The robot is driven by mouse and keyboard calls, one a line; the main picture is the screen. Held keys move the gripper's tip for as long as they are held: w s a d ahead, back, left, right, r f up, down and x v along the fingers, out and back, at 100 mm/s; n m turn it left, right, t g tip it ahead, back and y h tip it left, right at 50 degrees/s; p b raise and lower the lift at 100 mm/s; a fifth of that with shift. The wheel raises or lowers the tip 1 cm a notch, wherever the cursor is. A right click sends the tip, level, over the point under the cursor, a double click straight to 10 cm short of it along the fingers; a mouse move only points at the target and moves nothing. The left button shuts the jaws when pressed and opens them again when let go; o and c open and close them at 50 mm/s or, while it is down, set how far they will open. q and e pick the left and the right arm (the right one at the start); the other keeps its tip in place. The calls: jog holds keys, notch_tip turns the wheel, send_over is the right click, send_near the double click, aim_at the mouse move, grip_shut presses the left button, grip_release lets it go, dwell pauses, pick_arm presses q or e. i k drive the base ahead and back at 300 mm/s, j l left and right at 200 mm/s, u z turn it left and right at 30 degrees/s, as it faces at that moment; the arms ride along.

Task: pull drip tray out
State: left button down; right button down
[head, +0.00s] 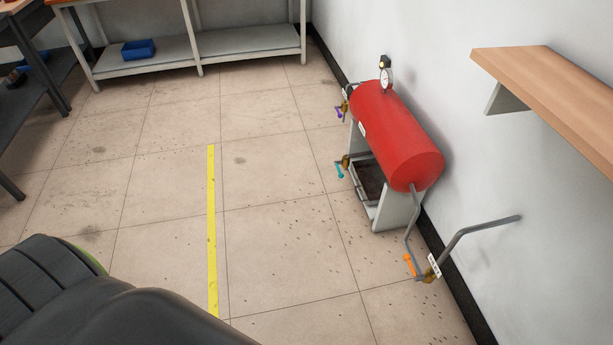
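A red cylindrical tank (402,135) lies on a pale stand (398,208) against the right wall. Low between the stand's legs is a shallow tray-like shape with a dark brown inside (370,180), which looks like the drip tray. The tank hides much of it, and I cannot tell how far out it sits. Neither of my grippers is in view.
Handled valves stick out around the tank: purple (339,112), teal (340,171) and orange (409,264). A bent grey pipe (455,241) runs to the wall. A wooden shelf (560,85) juts out at right. The floor around the yellow stripe (212,230) is clear.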

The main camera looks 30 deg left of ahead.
aim_at(370, 178)
jog(key=u, duration=0.45)
jog(key=i+j+z, duration=0.2)
jog(key=i+j, duration=0.15)
jog(key=i+j+z, duration=0.25)
jog(key=i+j, duration=0.15)
jog(key=i+j+z, duration=0.2)
jog(key=j, duration=0.25)
jog(key=i+j+z, duration=0.2)
jog(key=i+j, duration=0.2)
jog(key=j, duration=0.1)
